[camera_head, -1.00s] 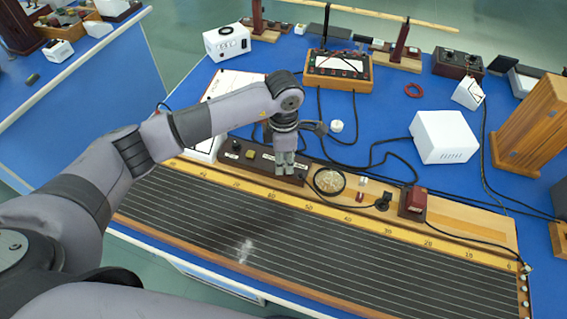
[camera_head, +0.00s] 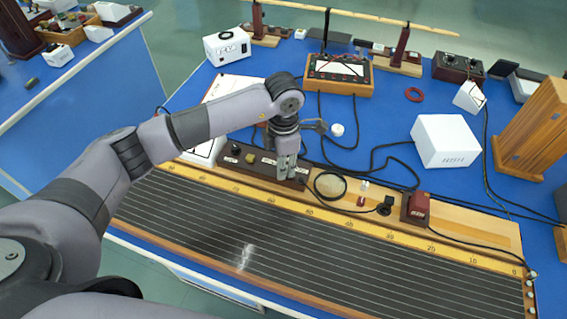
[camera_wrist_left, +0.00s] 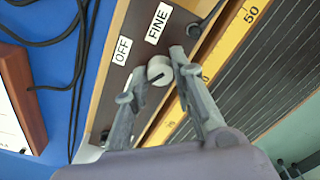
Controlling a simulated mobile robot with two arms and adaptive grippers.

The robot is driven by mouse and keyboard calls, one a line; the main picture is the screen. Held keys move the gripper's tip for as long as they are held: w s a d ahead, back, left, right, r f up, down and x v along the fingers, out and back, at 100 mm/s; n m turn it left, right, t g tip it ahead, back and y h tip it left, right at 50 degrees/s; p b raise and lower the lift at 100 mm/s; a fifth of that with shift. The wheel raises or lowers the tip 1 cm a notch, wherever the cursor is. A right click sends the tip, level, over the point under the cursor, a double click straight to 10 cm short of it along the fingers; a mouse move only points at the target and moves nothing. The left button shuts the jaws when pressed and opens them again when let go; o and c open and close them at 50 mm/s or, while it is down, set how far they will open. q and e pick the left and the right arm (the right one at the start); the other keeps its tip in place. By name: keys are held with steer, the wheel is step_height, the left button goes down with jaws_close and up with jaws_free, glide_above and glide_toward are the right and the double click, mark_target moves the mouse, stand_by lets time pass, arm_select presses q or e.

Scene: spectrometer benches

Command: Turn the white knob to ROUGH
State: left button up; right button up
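The white knob (camera_wrist_left: 160,71) with a dark pointer line sits on the brown control strip (camera_wrist_left: 131,20) in the left wrist view. White labels OFF (camera_wrist_left: 122,50) and FINE (camera_wrist_left: 158,23) lie beside it; I see no ROUGH label there. My left gripper (camera_wrist_left: 156,72) has one finger on each side of the knob; whether both fingers press on it is unclear. In the head view my left gripper (camera_head: 287,167) points down at the right part of the control strip (camera_head: 262,168) and hides the knob. My right gripper is not in view.
The striped, ruled board (camera_head: 290,235) lies in front. A round lens-like ring (camera_head: 330,185), a black plug (camera_head: 386,206) and a red block (camera_head: 417,207) stand to the right. A white box (camera_head: 445,138) and a wooden meter (camera_head: 338,76) stand behind, with black cables between.

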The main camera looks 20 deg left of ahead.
arm_select(q)
steer(key=o, duration=0.4)
steer(key=shift+o, duration=0.2)
step_height(320, 180, up, 12)
stand_by(0.5)
steer(key=shift+s+f, duration=0.1)
